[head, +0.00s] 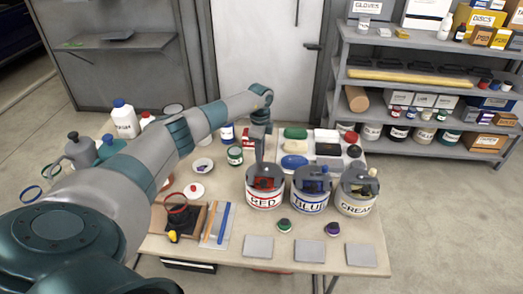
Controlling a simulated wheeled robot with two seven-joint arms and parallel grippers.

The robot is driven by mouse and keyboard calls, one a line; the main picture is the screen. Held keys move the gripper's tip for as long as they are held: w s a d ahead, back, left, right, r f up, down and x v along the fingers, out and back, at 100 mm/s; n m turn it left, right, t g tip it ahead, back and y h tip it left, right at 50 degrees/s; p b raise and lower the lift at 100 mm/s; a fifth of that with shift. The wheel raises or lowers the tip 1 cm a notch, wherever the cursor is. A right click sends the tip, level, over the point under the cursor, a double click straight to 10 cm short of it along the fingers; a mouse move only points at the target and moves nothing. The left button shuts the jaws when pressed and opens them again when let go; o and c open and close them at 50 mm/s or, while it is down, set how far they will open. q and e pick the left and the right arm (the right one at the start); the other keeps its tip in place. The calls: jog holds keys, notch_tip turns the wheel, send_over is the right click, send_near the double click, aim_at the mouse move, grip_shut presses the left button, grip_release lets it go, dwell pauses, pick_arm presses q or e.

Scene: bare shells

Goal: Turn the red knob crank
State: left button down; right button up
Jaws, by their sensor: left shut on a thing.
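A white can marked RED (265,200) stands on the table with a dark grey mixing lid and red inside its opening. My left arm reaches in from the left, and my left gripper (259,155) points down at the top of this can. It is shut on the red knob crank at the lid. The knob itself is hidden by the fingers. Matching cans marked BLUE (310,202) and CREAM (356,206) stand to the right, each with a crank lid. My right gripper is not in view.
Three grey tiles (308,251) lie along the front edge. Small green (284,225) and purple (332,229) pots stand before the cans. A paint tray area with sponges (294,161) lies behind. A stocked shelf (425,140) stands at right.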

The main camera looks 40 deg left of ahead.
pick_arm(q)
jog(key=shift+r, duration=0.1)
dwell(0.3)
jog(key=c, duration=1.6)
grip_release()
jog(key=shift+r+b, duration=3)
jog(key=shift+r, duration=5.65)
